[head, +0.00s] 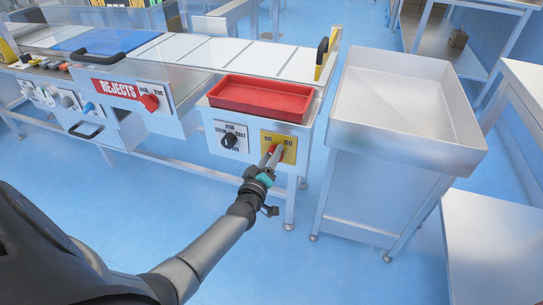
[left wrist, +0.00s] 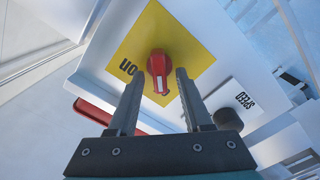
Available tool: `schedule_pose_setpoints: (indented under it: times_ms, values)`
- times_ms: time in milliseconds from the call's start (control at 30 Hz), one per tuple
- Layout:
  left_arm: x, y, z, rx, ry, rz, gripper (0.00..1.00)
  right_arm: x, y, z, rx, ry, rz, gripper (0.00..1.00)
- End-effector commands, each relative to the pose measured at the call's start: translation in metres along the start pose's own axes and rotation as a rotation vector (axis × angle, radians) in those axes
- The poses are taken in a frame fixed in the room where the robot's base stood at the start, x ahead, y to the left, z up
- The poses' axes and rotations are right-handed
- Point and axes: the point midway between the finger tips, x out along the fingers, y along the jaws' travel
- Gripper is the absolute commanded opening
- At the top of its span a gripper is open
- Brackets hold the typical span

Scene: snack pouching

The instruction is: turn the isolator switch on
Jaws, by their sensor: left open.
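The isolator switch is a red knob (left wrist: 158,64) on a yellow plate (head: 289,148) on the front of the grey machine. In the left wrist view the plate (left wrist: 186,27) shows upside down, with "ON" on the left and the other label partly hidden by a finger. A white mark shows on the knob's lower end. My left gripper (head: 271,154) is open at the switch. In the left wrist view its fingertips (left wrist: 157,75) stand on either side of the knob, with gaps visible; I cannot tell whether they reach past its face. My right gripper is out of view.
A black selector knob (head: 229,142) is on a white plate left of the switch. A red tray (head: 260,97) sits above. A red knob (head: 149,102) is beside the REJECTS sign. A metal bin (head: 405,137) stands to the right. The blue floor in front is clear.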

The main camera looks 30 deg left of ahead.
Motion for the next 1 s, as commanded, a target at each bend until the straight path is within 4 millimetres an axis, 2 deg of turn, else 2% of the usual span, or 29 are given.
schedule_pose_setpoints:
  times_ms: [67,467,1000]
  values:
    - [-0.0001,-0.0001,-0.0001,0.0,0.0,0.0,0.44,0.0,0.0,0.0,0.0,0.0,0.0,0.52]
    - [-0.0004,-0.0002,0.0001,0.0,0.0,0.0,0.0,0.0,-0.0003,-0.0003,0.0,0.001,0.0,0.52]
    - [-0.0005,0.0003,0.0001,0.017,0.0,0.0,0.0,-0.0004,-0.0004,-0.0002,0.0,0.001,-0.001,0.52]
